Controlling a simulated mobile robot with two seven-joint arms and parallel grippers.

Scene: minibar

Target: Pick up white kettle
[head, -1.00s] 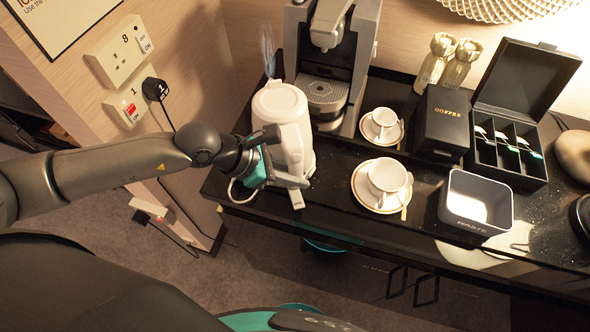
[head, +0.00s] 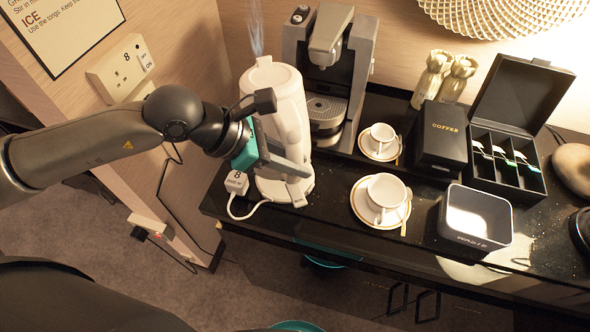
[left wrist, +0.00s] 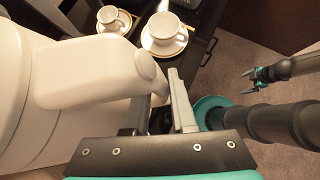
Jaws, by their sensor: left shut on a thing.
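The white kettle (head: 283,104) is upright at the left of the black counter in the head view, with steam rising above it. My left gripper (head: 284,142) is shut on its handle. The kettle appears raised above its round white base (head: 270,190). In the left wrist view the kettle (left wrist: 40,80) fills the left side, and its handle (left wrist: 148,72) runs to my left gripper's fingers (left wrist: 160,98). The exact contact is partly hidden. My right gripper (left wrist: 248,82) is small in the left wrist view, empty, with its fingers apart.
A coffee machine (head: 325,85) stands close to the right of the kettle. Two cups on saucers (head: 366,210) stand further right, with a grey bin (head: 476,240) beyond. A white plug (head: 237,183) and cord lie left of the base. The wall (head: 185,90) is behind.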

